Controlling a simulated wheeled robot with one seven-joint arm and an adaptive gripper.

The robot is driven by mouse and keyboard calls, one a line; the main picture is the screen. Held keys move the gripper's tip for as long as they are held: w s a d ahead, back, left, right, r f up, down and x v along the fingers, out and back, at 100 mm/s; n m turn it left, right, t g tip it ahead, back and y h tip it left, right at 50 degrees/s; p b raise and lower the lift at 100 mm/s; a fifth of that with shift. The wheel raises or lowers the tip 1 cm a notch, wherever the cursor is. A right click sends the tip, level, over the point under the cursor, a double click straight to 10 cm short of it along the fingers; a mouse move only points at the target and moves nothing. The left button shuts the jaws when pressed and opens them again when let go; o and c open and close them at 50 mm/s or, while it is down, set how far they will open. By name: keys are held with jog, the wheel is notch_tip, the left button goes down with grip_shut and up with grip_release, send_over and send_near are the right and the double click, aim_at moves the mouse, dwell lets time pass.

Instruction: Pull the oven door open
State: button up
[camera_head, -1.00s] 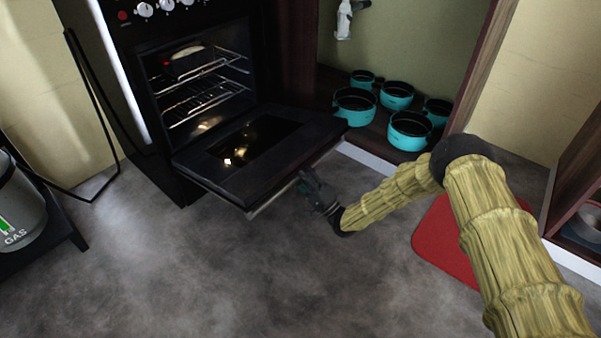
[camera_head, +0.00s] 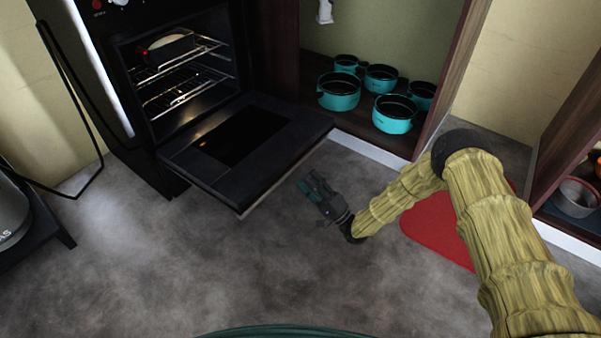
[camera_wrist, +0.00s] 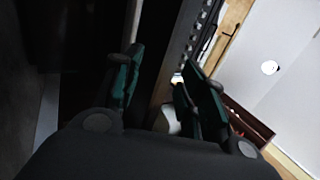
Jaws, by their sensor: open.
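The black oven (camera_head: 125,82) stands at the left in the head view. Its door (camera_head: 190,163) is swung down and lies about level, with the cavity open above it. Two wire racks (camera_head: 186,92) and a pan (camera_head: 166,46) show inside. My gripper (camera_head: 305,184) is to the right of the door's front edge, apart from it, above the grey floor. It is open and empty. In the wrist view, the two green-padded fingers (camera_wrist: 158,85) are spread with nothing clearly held between them.
Several turquoise pots (camera_head: 393,113) stand in an open cabinet right of the oven. A red mat (camera_head: 437,232) lies under my arm. A black stand (camera_head: 50,213) is at the left, and a shelf (camera_head: 577,195) at the right. The floor in front is clear.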

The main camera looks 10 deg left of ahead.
jog(key=shift+v, duration=0.75)
jog(key=shift+c, duration=0.2)
jog(key=c, duration=0.3)
jog(key=shift+f+m+t+h, duration=0.2)
jog(key=shift+m+t+h, duration=0.3)
jog(key=c, duration=0.4)
jog(key=f+m+h, duration=0.1)
jog(key=m, duration=0.1)
jog(key=f+m+t+h, duration=0.1)
jog(key=m+h, duration=0.1)
jog(key=d+f+m+t+h, duration=0.1)
jog(key=m+h, duration=0.1)
jog(key=shift+s, duration=0.1)
grip_shut()
jog(key=s+a+r+m+g+h+p, duration=0.1)
jog(key=s+a+r+m+g+h, duration=0.1)
jog(key=s+m+g, duration=0.35)
jog(key=s+a+r+m+g+h, duration=0.1)
jog(key=s+r+m+g+h, duration=0.1)
jog(key=s+m, duration=0.55)
jog(key=w+a+f+n+b, duration=0.2)
jog(key=a+f+b, duration=0.25)
jog(key=a, duration=0.35)
jog(key=shift+w+a+r+b, duration=0.15)
jog(key=shift+r+b, duration=0.4)
jog(key=shift+r, duration=0.7)
jog(key=shift+s+a+r+b, duration=0.15)
jog(key=shift+r+b, duration=0.35)
jog(key=shift+r, duration=0.8)
